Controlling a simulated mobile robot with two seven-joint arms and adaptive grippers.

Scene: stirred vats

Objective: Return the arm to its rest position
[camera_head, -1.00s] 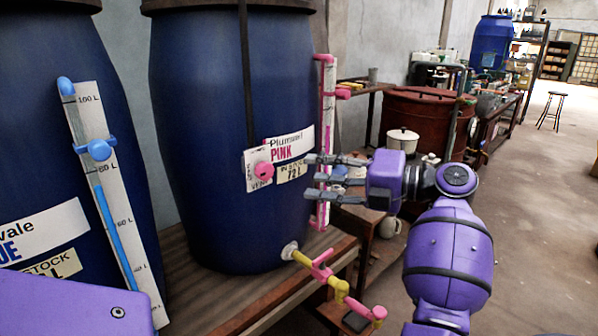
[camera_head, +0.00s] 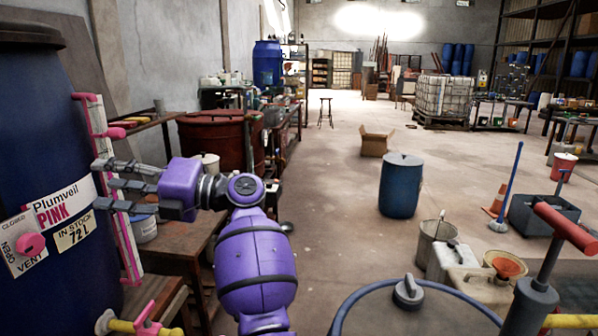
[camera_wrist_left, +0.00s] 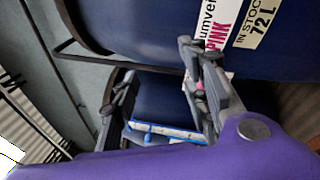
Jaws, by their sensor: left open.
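My left gripper (camera_head: 122,185) is open and empty at the right front of the blue Plumveil PINK drum (camera_head: 50,130). Its fingers point left, in front of the pink level gauge (camera_head: 98,118), and overlap the label's right edge in the picture. I cannot tell if they touch anything. My purple left arm reaches up from the bottom of the head view. In the left wrist view the open fingers (camera_wrist_left: 158,65) show with the drum (camera_wrist_left: 140,25) and its label beyond them. My right gripper is not in view.
A pink vent knob (camera_head: 30,244) and a pink and yellow tap (camera_head: 143,322) are on the drum. A wooden table (camera_head: 185,240) and a rust-red vat (camera_head: 215,140) stand behind my arm. Open floor (camera_head: 335,200) lies to the right, with a blue barrel (camera_head: 400,186) on it.

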